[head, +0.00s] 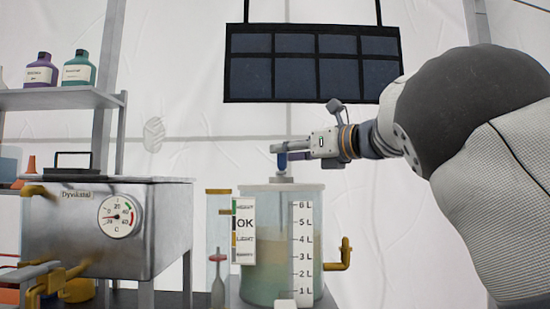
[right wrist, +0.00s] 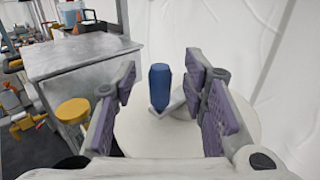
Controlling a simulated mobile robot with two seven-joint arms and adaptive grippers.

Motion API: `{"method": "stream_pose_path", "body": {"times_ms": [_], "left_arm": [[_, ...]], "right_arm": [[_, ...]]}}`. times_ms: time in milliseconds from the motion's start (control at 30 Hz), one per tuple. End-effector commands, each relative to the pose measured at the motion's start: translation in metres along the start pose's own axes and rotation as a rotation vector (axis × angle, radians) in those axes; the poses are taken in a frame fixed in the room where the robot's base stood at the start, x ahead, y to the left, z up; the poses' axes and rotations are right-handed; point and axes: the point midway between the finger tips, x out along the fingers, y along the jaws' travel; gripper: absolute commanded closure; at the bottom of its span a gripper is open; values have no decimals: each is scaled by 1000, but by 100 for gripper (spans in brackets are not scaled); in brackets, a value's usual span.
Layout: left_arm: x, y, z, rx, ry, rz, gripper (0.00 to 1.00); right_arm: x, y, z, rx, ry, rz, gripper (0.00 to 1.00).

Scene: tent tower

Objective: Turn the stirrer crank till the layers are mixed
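The mixing tank (head: 270,205) is a clear vessel with a litre scale and a pale lid. Inside, a tan layer (head: 270,252) lies above a greenish layer (head: 265,288), with a soft border between them. The stirrer crank has a blue handle (head: 282,161) standing above the lid; the handle also shows in the right wrist view (right wrist: 160,87). My right gripper (head: 283,150) is at the handle, level with its top. In the right wrist view its fingers (right wrist: 165,108) are spread on both sides of the handle, with gaps visible. My left gripper is not in view.
A card reading OK and LIGHT (head: 244,230) stands before the tank, and a brass tap (head: 340,256) sticks out at its right. A metal box with a dial (head: 160,235) stands at left, below a shelf (head: 60,98) with bottles. A dark panel (head: 315,62) hangs behind.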

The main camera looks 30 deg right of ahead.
Motion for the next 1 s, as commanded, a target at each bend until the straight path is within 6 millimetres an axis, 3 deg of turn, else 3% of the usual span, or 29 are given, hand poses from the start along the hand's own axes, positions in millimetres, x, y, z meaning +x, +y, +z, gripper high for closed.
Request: {"method": "stream_pose_path", "body": {"times_ms": [133, 433, 600, 633, 1000], "left_arm": [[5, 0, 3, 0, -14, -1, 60], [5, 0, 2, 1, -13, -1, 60], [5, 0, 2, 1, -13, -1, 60], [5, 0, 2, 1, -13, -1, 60], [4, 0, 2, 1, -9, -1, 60]], "right_arm": [[20, 0, -2, 1, 2, 1, 61], [23, 0, 2, 1, -2, -1, 61], [23, 0, 2, 1, -2, -1, 97], [23, 0, 2, 1, -2, -1, 100], [25, 3, 2, 1, -2, -42, 100]]}}
